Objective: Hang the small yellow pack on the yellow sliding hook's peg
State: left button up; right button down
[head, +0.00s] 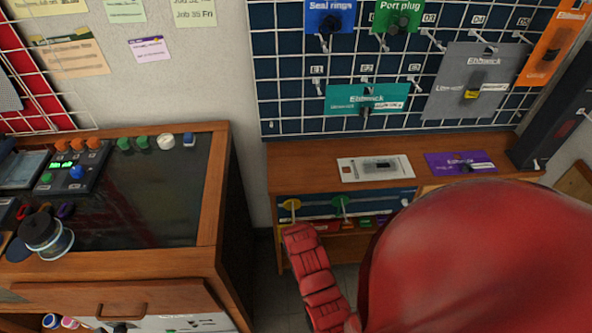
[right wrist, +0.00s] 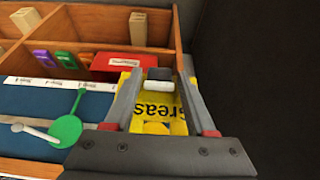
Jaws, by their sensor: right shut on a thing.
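My right gripper (right wrist: 160,78) is shut on the small yellow pack (right wrist: 150,108), which carries black lettering reading "Greas" in the right wrist view. A black and grey block on the pack sits between the fingertips. The yellow sliding hook (head: 290,205) shows in the head view on the lower shelf front, left of a green hook (head: 340,202). The green hook also shows in the right wrist view (right wrist: 66,130), left of the pack. I cannot make out the yellow hook there. My left gripper is in neither view, and the pack is hidden in the head view.
A wooden shelf unit (head: 310,178) stands below a pegboard grid (head: 290,80) with hanging packs. A large red rounded shape covers the head view's lower right. In the right wrist view, wooden compartments (right wrist: 70,20) hold small packs and a red box (right wrist: 120,64).

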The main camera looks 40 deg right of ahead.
jog(key=shift+w+d+f+b, duration=0.15)
jog(key=shift+w+d, duration=0.25)
jog(key=shift+w, duration=0.2)
jog(key=shift+w+d+r+b, duration=0.15)
jog(key=shift+w+d, duration=0.2)
jog(key=shift+w, duration=0.25)
jog(key=shift+w+d+f+b, duration=0.25)
jog(key=shift+w+f+b, duration=0.15)
jog(key=shift+f, duration=0.1)
jog(key=shift+c, duration=0.7)
grip_release()
